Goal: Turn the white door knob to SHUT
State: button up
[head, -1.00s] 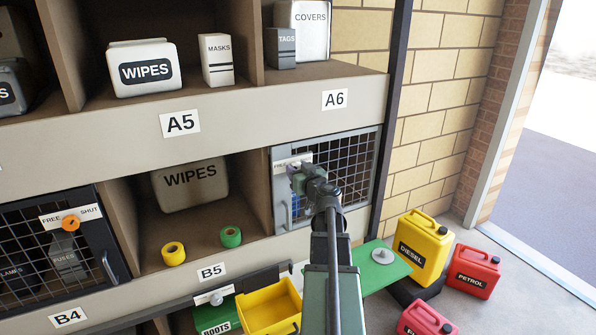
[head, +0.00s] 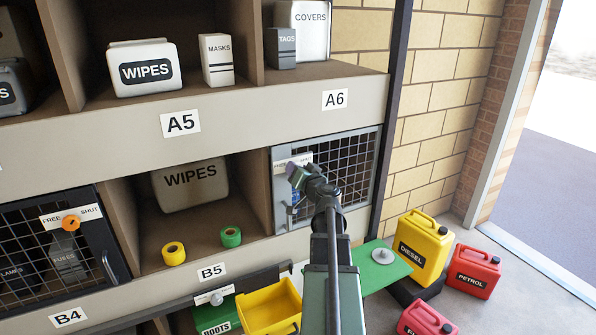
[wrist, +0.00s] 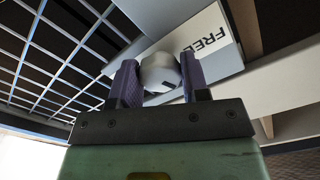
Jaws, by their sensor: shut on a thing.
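The white door knob (wrist: 160,72) sits between the two purple-grey fingers of my gripper (wrist: 158,80) in the wrist view. A dark mark shows on the knob's near edge. A white label plate (wrist: 205,45) behind it reads FREE; its SHUT end is not visible. The plate (head: 293,161) there is mostly covered. The mesh door looks closed.
A dark mesh door with an orange knob (head: 70,222) and a FREE/SHUT plate is at left. Another pale knob (head: 216,298) is below B5. A yellow bin (head: 268,308) and a green board (head: 385,268) lie below my arm. Fuel cans (head: 424,250) stand right.

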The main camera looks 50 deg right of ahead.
jog(key=m, duration=1.2)
jog(key=shift+r, duration=0.1)
jog(key=shift+m, duration=0.3)
jog(key=o, duration=0.9)
jog(key=shift+o, duration=0.2)
jog(key=shift+a, duration=0.1)
jog(key=v, duration=1)
jog(key=shift+s, duration=0.35)
jog(key=shift+a, duration=0.1)
